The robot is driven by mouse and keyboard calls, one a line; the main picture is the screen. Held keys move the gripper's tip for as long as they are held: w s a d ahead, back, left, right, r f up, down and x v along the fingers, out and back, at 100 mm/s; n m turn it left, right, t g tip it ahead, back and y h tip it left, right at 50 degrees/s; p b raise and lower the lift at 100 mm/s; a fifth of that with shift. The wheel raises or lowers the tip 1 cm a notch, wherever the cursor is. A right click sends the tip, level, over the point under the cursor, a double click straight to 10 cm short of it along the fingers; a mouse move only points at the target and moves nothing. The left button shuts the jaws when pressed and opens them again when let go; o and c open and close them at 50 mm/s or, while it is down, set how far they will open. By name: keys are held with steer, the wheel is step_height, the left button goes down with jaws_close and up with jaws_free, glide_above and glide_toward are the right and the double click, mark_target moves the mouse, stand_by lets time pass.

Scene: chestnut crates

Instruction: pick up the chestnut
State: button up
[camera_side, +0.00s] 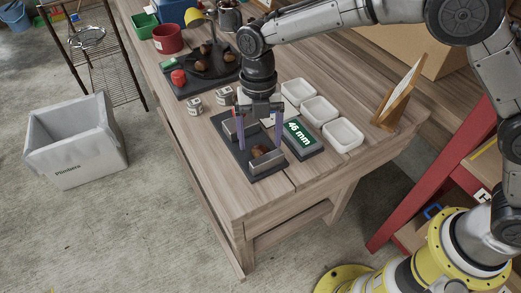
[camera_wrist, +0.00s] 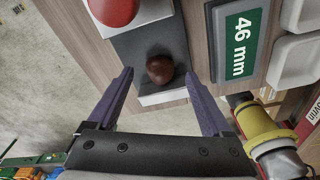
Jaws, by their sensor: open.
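The brown chestnut (camera_side: 259,150) sits on the dark base of a measuring gauge (camera_side: 257,172), between two pale blocks. In the wrist view the chestnut (camera_wrist: 160,69) lies beside the near pale block (camera_wrist: 165,97). My gripper (camera_side: 260,146) points down over the gauge, its purple fingers apart, one on each side of the chestnut in the picture. In the wrist view the gripper (camera_wrist: 159,74) is open with nothing held; whether a finger touches the chestnut cannot be told. A display (camera_side: 301,138) beside the gauge reads 46 mm.
Three white trays (camera_side: 319,110) stand right of the gauge. A wooden stand (camera_side: 396,95) is at the right edge. Two small pale blocks (camera_side: 195,105) lie behind. A dark plate (camera_side: 209,63) farther back holds more chestnuts. A red disc (camera_wrist: 113,9) sits on the far block.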

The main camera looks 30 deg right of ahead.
steer(key=shift+s+f, duration=0.15)
steer(key=shift+f, duration=1)
jaws_close()
